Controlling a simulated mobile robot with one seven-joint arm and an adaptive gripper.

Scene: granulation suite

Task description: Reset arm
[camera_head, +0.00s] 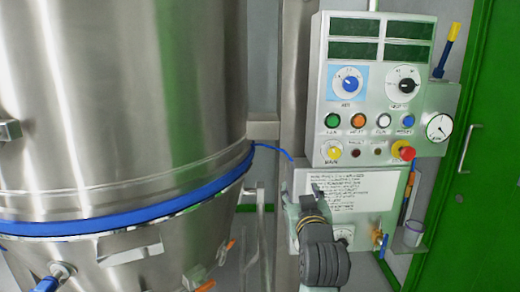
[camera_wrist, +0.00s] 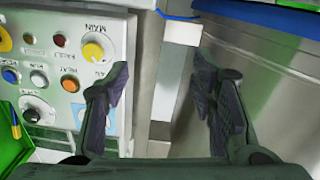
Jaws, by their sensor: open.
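My gripper (camera_head: 304,200) is at the lower middle of the head view, in front of the lower panel with the printed sheet (camera_head: 355,195). My dark grey wrist with yellow bands shows below it. In the wrist view my gripper (camera_wrist: 160,68) has its two dark fingers spread wide apart. Nothing is between them. Behind the gap is a pale upright post (camera_wrist: 172,75). The fingertips are partly hard to make out in the head view.
The control panel (camera_head: 375,55) with knobs and lamps is above my gripper; it appears inverted in the wrist view (camera_wrist: 60,100). A large steel vessel (camera_head: 120,90) with a blue band (camera_head: 120,212) fills the left. A gauge (camera_head: 439,127), a cup (camera_head: 414,232) and a green door (camera_head: 490,200) are right.

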